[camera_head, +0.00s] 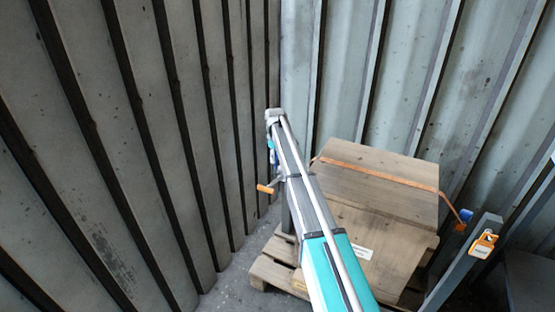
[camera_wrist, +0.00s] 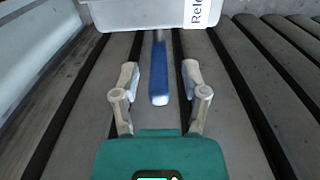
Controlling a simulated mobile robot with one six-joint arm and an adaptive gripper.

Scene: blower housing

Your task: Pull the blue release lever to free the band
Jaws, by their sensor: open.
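The blue release lever (camera_wrist: 159,85) shows in the wrist view, sticking out from under a pale housing (camera_wrist: 150,14) with a white label reading "Rel…". My gripper (camera_wrist: 159,73) is open, with one finger on each side of the lever in the picture. Gaps show between both fingers and the lever; how deep the lever sits between them I cannot tell. In the head view, the orange band (camera_head: 380,175) lies across the top of a wooden crate (camera_head: 372,230).
The crate stands on a wooden pallet (camera_head: 272,262). An orange handle (camera_head: 265,189) sticks out left of my arm. A grey post (camera_head: 455,270) with an orange padlock-like tag (camera_head: 485,243) stands at right. Ribbed metal walls (camera_head: 130,150) close in the corner.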

